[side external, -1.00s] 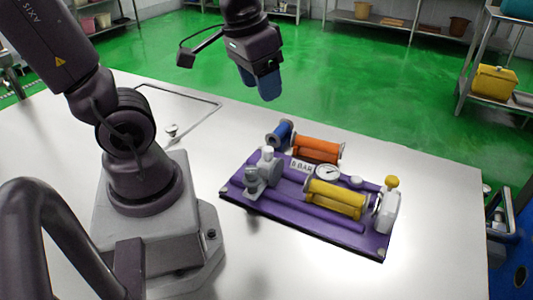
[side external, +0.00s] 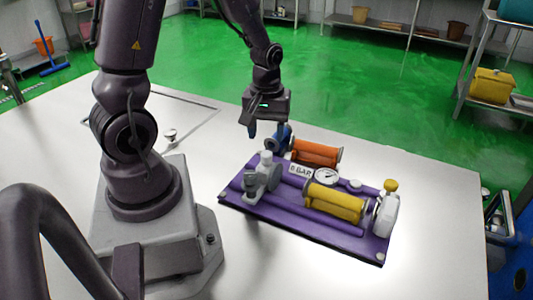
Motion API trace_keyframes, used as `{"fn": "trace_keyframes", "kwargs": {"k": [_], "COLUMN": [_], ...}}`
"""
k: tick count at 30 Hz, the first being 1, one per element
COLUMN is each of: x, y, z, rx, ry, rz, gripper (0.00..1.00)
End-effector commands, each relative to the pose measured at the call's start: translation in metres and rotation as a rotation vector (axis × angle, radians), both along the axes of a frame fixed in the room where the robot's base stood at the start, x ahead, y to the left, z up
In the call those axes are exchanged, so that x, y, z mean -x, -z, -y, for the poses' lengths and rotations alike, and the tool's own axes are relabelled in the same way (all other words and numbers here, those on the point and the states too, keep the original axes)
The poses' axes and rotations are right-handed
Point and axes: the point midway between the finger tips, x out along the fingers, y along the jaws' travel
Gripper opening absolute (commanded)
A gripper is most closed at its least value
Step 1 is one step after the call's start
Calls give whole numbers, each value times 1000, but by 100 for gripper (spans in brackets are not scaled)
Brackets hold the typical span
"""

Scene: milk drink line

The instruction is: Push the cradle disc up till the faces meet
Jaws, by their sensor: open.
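The purple base plate (side external: 300,217) lies on the white table and carries several fittings. A yellow cylinder (side external: 335,203) lies in a cradle on its right half, beside a grey-white end block with a yellow knob (side external: 390,186). An orange cylinder (side external: 316,152) lies at the back, with a blue round piece (side external: 284,139) at its left end. A grey fitting (side external: 262,176) stands at the left. I cannot tell which part is the cradle disc. My gripper (side external: 266,133) is open, pointing down at the blue piece, partly covering it; contact is unclear.
A round gauge (side external: 326,177) and an "8 BAR" label (side external: 300,170) sit mid-plate. The white table (side external: 440,215) is clear right of the plate. Shelves with a yellow bin (side external: 492,86) stand beyond the green floor (side external: 400,85).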

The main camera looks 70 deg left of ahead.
Motion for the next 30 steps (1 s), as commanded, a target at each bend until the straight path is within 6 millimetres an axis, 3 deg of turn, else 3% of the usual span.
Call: {"fn": "trace_keyframes", "kwargs": {"k": [3, 9, 15, 24, 30], "x": [1, 1, 0, 0, 0], "y": [26, 54, 67, 68, 68], "z": [0, 0, 0, 0, 0], "rx": [4, 1, 0, 0, 0], "ry": [-1, 2, 2, 2, 2], "rz": [-6, -4, 0, 1, 1], "gripper": [54, 54, 54, 54, 8]}}
